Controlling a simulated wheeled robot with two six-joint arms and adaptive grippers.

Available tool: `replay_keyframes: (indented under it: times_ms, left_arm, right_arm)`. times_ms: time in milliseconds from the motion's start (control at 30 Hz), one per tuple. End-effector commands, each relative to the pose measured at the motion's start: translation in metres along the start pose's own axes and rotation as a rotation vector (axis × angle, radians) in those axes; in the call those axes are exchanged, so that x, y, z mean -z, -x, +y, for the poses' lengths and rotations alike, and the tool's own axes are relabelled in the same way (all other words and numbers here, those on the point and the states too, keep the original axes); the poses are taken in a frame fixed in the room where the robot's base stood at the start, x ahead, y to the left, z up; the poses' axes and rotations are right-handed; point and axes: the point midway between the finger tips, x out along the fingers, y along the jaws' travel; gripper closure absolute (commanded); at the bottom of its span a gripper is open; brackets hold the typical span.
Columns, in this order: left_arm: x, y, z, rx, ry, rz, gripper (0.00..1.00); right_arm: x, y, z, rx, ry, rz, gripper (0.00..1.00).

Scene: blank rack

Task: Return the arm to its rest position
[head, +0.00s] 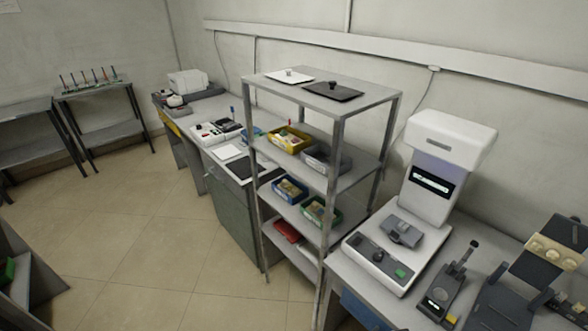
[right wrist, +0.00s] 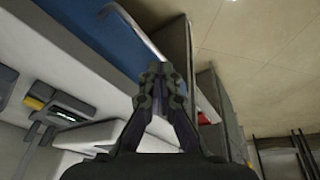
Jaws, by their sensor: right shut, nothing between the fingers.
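My right gripper (right wrist: 161,75) shows in the right wrist view, with its two dark fingers meeting at the tips and nothing between them. It is beside a blue drawer front (right wrist: 85,38) with a pale handle, and appears clear of it. Neither gripper nor arm shows in the head view. My left gripper is in neither view.
A metal shelf rack (head: 337,150) with bins stands mid-view. Right of it, a bench holds a white machine (head: 440,165) and smaller devices (head: 447,290). Another bench (head: 190,107) runs behind the rack. The tiled floor (head: 150,220) at left is clear.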

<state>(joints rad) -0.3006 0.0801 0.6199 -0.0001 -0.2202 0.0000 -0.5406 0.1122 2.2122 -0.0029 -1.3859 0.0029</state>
Motion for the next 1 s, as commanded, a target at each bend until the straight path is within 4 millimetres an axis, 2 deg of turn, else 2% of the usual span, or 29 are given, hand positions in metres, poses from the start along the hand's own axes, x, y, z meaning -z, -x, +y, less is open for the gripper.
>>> replay_keyframes:
  times_ms: [33, 167, 267, 367, 433, 533, 600, 733, 833, 1000]
  left_arm:
    - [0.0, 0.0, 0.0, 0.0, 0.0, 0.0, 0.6]
    - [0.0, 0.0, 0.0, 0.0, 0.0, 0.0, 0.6]
    - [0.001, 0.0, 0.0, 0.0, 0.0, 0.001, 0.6]
    - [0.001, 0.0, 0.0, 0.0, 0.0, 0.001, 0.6]
    - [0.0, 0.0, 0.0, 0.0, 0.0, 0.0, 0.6]
    - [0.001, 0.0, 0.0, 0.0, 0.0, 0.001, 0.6]
    - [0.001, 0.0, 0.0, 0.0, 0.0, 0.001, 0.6]
    - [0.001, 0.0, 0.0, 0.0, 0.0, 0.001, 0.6]
    - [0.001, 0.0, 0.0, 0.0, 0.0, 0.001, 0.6]
    - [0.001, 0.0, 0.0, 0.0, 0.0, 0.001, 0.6]
  right_arm:
    - [-0.005, -0.018, 0.0, 0.001, -0.001, -0.012, 1.0]
    - [-0.023, -0.069, 0.0, 0.002, -0.005, -0.034, 1.0]
    - [-0.046, -0.113, 0.0, 0.003, -0.008, -0.053, 1.0]
    - [-0.085, -0.165, -0.001, 0.004, -0.014, -0.082, 1.0]
    - [-0.124, -0.202, -0.003, 0.006, -0.018, -0.107, 1.0]
    - [-0.185, -0.242, -0.006, 0.009, -0.024, -0.136, 1.0]
    - [-0.225, -0.258, -0.009, 0.011, -0.028, -0.154, 1.0]
    - [-0.281, -0.27, -0.014, 0.014, -0.033, -0.176, 1.0]
    - [-0.303, -0.272, -0.016, 0.016, -0.035, -0.183, 1.0]
    - [-0.311, -0.272, -0.016, 0.016, -0.035, -0.185, 1.0]
